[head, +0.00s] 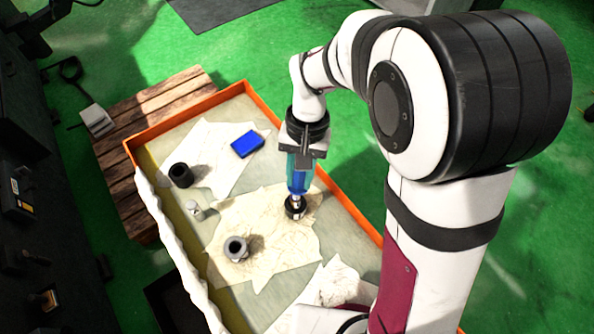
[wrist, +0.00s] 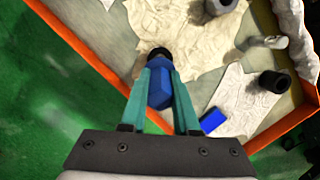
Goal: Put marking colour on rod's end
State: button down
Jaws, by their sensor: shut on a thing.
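My gripper (head: 300,172) has teal fingers and is shut on a blue-bodied piece (head: 297,184), held upright with a metallic neck below it. It also shows in the wrist view (wrist: 160,92). Its lower end meets a dark round part (head: 295,207) at the stained cloth; I cannot tell whether that part belongs to it. A blue block (head: 247,143) lies on the far cloth, left of my gripper, and shows in the wrist view (wrist: 213,119). A small light-grey metal piece (head: 195,210) stands near the tray's left side. I cannot tell surely which piece is the rod.
A black cylinder (head: 180,175) and a grey hollow ring-shaped part (head: 236,249) stand on the cloths. The orange-rimmed tray (head: 187,106) holds them, beside a wooden pallet (head: 150,107). Dark machinery lines the left.

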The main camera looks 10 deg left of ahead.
jog(key=shift+s+d, duration=0.1)
jog(key=shift+d, duration=0.05)
jog(key=shift+w+a, duration=0.3)
jog(key=shift+a, duration=0.25)
jog(key=shift+s+d+f, duration=0.15)
jog(key=shift+d, duration=0.15)
notch_tip(320, 180, up, 6)
jog(key=shift+r, duration=0.1)
dwell(0.8)
